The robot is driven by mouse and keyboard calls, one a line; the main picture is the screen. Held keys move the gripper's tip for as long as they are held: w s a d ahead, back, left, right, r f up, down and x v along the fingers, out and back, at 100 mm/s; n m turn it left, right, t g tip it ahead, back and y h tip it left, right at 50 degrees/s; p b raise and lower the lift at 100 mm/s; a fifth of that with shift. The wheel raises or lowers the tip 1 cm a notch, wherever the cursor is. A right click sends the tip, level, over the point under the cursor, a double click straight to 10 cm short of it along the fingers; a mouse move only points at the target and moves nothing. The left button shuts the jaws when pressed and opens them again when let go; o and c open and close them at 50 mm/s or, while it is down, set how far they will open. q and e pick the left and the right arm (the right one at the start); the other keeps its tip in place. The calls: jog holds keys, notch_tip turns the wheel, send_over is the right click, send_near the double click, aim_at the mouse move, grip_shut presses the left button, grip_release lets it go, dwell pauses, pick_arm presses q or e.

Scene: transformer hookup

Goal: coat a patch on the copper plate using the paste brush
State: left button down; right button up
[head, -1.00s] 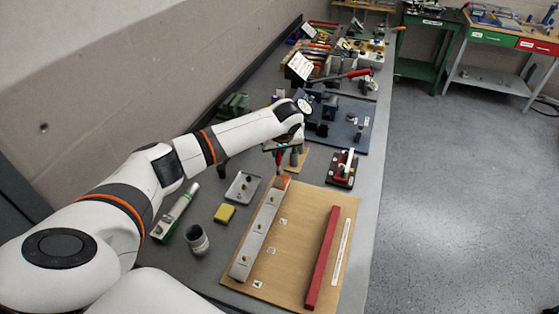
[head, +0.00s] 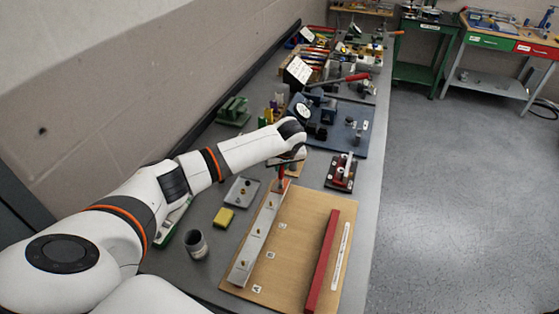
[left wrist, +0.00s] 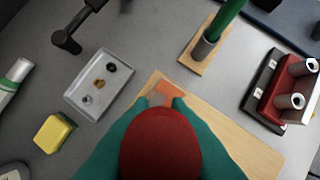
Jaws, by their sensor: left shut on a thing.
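My left gripper (head: 284,165) is shut on the paste brush (head: 281,174), whose red handle points down at the far end of the wooden board. In the left wrist view the teal fingers (left wrist: 160,150) flank the round red top of the brush (left wrist: 160,145). The orange copper plate (left wrist: 169,90) lies at the board's end, just beyond the red handle, partly hidden by the fingers. The brush's tip is hidden, so I cannot tell whether it touches the plate. Any coated patch is not visible. My right gripper is not in view.
The board (head: 295,240) carries a grey metal bar (head: 258,235) and a red bar (head: 321,262). Around it are a metal tray (head: 242,191), yellow sponge (head: 223,217), grey cup (head: 196,243) and red-black clamp fixture (head: 341,172). A green upright tool (left wrist: 227,18) stands on a wooden block (left wrist: 198,66).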

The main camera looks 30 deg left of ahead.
pick_arm(q)
jog(key=shift+f, duration=0.4)
dwell(0.8)
jog(key=shift+w+a+b, duration=0.1)
jog(key=shift+w+b, duration=0.25)
jog(key=shift+b, duration=0.1)
jog(key=shift+s, duration=0.15)
jog(key=shift+s+d+p, duration=0.2)
jog(key=shift+s+p, duration=0.35)
jog(key=shift+s, duration=0.1)
jog(key=shift+w+a+b, duration=0.2)
jog(key=shift+w+b, duration=0.45)
jog(key=shift+w, duration=0.2)
jog(key=shift+s+p, duration=0.25)
jog(key=shift+p, duration=0.05)
jog(key=shift+s+d+p, duration=0.2)
jog(key=shift+s+p, duration=0.15)
jog(key=shift+s, duration=0.25)
